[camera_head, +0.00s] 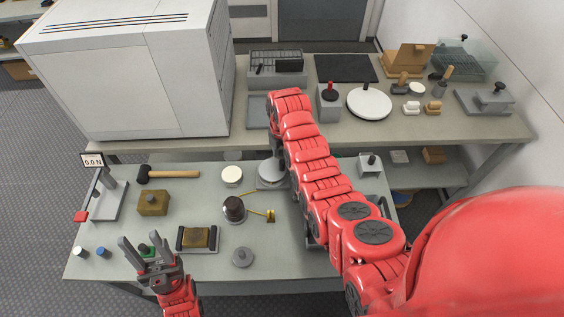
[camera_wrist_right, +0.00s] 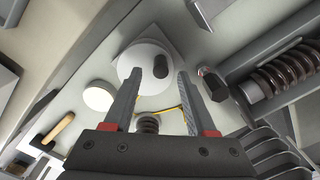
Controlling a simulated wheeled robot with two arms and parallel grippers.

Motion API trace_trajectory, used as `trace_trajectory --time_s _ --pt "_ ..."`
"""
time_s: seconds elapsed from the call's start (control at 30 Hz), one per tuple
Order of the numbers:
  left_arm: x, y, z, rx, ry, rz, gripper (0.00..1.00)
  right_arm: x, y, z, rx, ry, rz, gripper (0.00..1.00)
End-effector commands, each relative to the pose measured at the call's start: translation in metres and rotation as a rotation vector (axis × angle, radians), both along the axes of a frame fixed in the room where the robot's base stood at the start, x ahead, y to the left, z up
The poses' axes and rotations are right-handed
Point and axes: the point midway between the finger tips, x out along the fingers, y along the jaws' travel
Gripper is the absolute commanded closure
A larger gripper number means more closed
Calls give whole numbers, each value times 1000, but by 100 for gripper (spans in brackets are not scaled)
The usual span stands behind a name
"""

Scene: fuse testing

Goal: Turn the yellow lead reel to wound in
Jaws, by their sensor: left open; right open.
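A round pale disc with a dark upright knob, which looks like the lead reel, shows in the right wrist view (camera_wrist_right: 143,58). In the head view the disc (camera_head: 268,179) is partly hidden by my right arm. A yellow lead (camera_wrist_right: 172,108) runs near it and also shows in the head view (camera_head: 250,193). My right gripper (camera_wrist_right: 159,76) is open, its fingers on either side of the knob in the picture; contact is not clear. It is hidden in the head view. My left gripper (camera_head: 139,239) is open and empty at the front left, over a small green-topped part.
A dark brown cylinder (camera_head: 234,209) stands near a yellow lead end (camera_head: 270,215). A hammer (camera_head: 172,174), a brass block (camera_head: 153,203) and a white round pad (camera_head: 232,175) lie left. A large grey cabinet (camera_head: 130,75) stands at the back left.

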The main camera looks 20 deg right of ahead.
Motion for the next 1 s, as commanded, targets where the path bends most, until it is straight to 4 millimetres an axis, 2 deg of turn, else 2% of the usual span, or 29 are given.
trace_trajectory --time_s 0.07,0.3,0.77,1.0 --pt "0 0 9 0 0 0 50 -2 0 -10 1 5 0 43" --pt "0 0 11 0 0 0 50 -1 0 -32 0 4 0 43" --pt "0 0 12 0 0 0 50 -1 0 -39 0 0 -1 43" --pt "0 0 12 0 0 0 50 -1 0 -39 0 0 -1 85"
